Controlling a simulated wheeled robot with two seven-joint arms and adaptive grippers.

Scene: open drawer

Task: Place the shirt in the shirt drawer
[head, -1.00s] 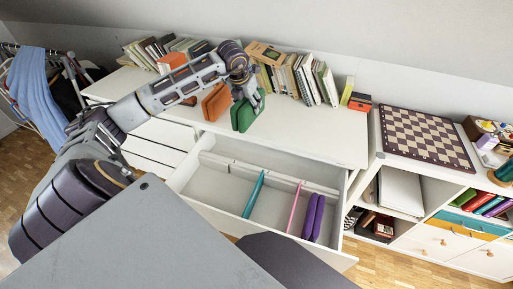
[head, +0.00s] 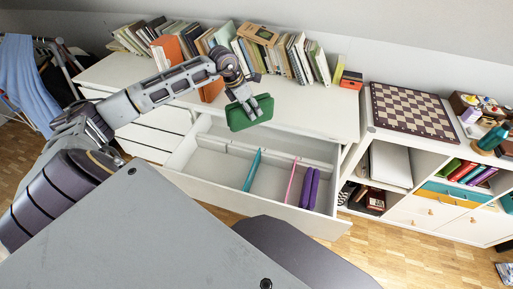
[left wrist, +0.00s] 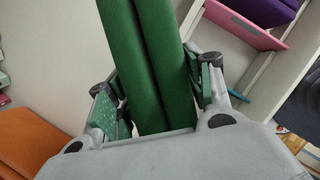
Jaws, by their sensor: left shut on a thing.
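The shirt (head: 251,113) is a green folded bundle in my left gripper (head: 243,103). In the left wrist view the green shirt (left wrist: 150,60) lies between the two fingers of the gripper (left wrist: 160,95), which are shut on it. In the head view it hangs above the back edge of the open drawer (head: 213,178), clear of the drawer floor. Purple folded cloth (head: 310,188) stands right of the pink divider. My right gripper is not in view.
An orange folded item (head: 211,90) stands on the white dresser top (head: 300,118) beside the gripper. Rows of books (head: 305,58) line the back. A chessboard (head: 410,108) lies on the right cabinet. The drawer's left and middle sections look empty.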

